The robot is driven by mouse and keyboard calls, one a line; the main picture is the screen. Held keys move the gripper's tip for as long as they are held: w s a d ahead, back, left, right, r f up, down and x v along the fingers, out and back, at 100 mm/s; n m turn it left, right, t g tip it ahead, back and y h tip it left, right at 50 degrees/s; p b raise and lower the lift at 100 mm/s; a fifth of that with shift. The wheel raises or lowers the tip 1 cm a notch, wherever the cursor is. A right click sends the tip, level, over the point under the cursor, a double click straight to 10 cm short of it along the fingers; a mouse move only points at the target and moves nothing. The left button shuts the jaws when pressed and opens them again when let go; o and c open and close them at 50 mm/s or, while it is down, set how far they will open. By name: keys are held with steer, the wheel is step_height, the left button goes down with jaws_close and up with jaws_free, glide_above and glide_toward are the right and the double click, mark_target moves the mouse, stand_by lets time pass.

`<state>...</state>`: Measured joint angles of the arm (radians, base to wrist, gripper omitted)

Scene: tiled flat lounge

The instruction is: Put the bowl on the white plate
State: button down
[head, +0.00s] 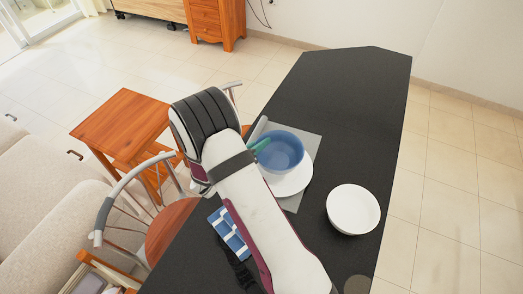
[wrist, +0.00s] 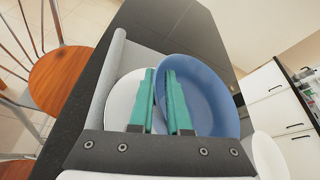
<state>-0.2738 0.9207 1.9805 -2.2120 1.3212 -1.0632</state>
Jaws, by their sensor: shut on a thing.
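The blue bowl (head: 284,152) is upright in my gripper (head: 262,146), over the white plate (head: 296,182). My gripper has green fingers and is shut on the bowl's left rim. In the wrist view, the rim of the blue bowl (wrist: 213,92) runs between the fingertips (wrist: 161,74). The white plate (wrist: 120,102) shows to the left of the bowl there, partly covered by the bowl and fingers. I cannot tell whether the bowl touches the plate.
The plate lies on a grey mat (head: 307,144) on the black table (head: 345,110). A white bowl (head: 353,209) stands to the right. A blue-and-white checked thing (head: 230,232) lies beside my arm. Chairs stand along the left edge. The table's far end is clear.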

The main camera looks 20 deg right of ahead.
step_height(320, 180, down, 3)
steer(key=shift+f, duration=0.2)
steer(key=c, duration=0.9)
jaws_free()
